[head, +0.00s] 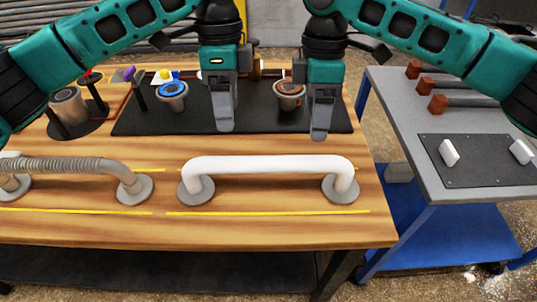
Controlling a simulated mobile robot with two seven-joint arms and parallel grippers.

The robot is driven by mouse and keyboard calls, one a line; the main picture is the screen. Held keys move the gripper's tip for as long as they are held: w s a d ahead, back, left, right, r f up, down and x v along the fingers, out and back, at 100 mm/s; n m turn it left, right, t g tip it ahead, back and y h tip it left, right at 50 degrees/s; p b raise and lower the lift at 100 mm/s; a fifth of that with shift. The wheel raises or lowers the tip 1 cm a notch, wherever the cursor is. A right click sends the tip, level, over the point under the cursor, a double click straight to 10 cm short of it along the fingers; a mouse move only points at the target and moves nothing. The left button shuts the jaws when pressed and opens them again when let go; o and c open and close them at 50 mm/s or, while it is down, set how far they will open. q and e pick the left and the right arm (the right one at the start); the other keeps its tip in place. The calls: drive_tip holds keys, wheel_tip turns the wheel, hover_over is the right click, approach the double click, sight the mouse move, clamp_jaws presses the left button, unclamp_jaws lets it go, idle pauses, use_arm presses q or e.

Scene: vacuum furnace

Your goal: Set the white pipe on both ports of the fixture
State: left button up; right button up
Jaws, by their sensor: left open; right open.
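The white pipe (265,164) stands near the front of the wooden table. Its two bent-down ends rest on round grey flanges, between yellow lines. The fixture is a black plate (190,122) behind it, with a blue-ringed port (172,91) on the left and a brown-ringed port (288,91) on the right. My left gripper (224,118) is open, above the plate between the ports, apart from the pipe. My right gripper (320,125) is open, above the plate's right part, right of the brown-ringed port. Both grippers are empty. The arms hide part of the plate's back.
A ribbed grey hose (70,167) on flanges stands at the table's left front. A metal cylinder (68,105) is at the back left. A grey side table (395,95) at right holds several red-ended tools and a dark mat (480,170) with white blocks.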

sight(232, 158)
use_arm(q)
drive_tip(key=shift+s, duration=0.25)
use_arm(e)
drive_tip(key=shift+s, duration=0.25)
use_arm(q)
drive_tip(key=f, duration=0.4)
drive_tip(key=s+f, duration=0.1)
drive_tip(key=f, duration=0.3)
drive_tip(key=s+f, duration=0.1)
drive_tip(key=f, duration=0.3)
drive_tip(key=shift+s+f, duration=0.15)
drive_tip(key=shift+f, duration=0.15)
use_arm(e)
drive_tip(key=f, duration=0.4)
drive_tip(key=s+f, duration=0.1)
drive_tip(key=f, duration=0.3)
drive_tip(key=s+f, duration=0.1)
drive_tip(key=f, duration=0.3)
drive_tip(key=shift+s+d+f, duration=0.1)
drive_tip(key=shift+s+f, duration=0.1)
drive_tip(key=shift+f, duration=0.1)
use_arm(q)
clamp_jaws()
use_arm(e)
clamp_jaws()
use_arm(q)
drive_tip(key=shift+r, duration=0.15)
use_arm(e)
drive_tip(key=shift+r, duration=0.1)
